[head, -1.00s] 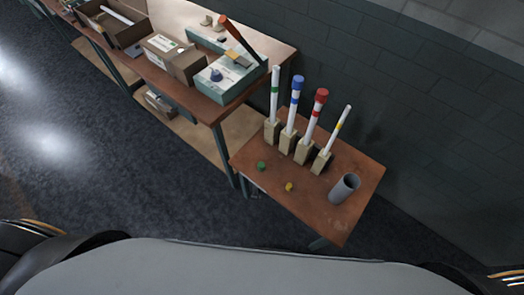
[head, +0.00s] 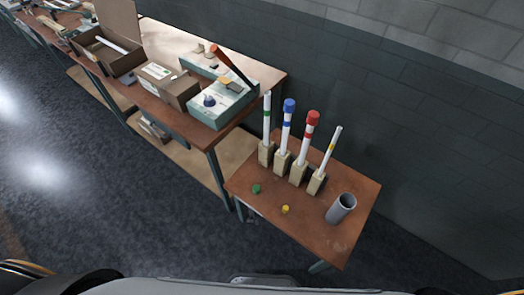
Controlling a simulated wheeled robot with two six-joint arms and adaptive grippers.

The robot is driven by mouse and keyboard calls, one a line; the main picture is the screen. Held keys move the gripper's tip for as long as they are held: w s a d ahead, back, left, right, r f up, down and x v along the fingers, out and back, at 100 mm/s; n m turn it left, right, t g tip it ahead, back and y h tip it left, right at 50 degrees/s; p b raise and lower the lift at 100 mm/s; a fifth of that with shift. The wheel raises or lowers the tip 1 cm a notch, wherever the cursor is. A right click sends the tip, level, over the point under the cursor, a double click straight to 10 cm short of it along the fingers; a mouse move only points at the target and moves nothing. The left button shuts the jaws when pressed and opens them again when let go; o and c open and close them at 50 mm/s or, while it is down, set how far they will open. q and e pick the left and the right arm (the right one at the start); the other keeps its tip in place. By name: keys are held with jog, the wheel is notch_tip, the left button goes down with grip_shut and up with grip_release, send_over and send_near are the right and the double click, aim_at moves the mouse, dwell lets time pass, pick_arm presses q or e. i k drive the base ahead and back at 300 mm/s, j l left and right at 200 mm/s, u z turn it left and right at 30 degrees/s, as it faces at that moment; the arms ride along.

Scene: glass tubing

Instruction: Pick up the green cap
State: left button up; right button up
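The small green cap (head: 256,189) lies on the small wooden table (head: 303,225), near its left edge in the head view. Behind it stands a white tube with a green band (head: 267,120), upright in a wooden block and without a cap. A yellow cap (head: 285,209) lies to the right of the green cap, apart from it. Neither of my grippers shows in the head view.
Tubes with a blue cap (head: 289,106) and a red cap (head: 312,118), and a yellow-banded tube (head: 332,150), stand in blocks. A grey cylinder (head: 341,208) stands at the right. A longer bench with boxes (head: 168,85) is at the left. A block wall (head: 430,130) stands behind.

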aim_at(257, 189)
jog(key=j+z, duration=1)
jog(key=k+l, duration=0.05)
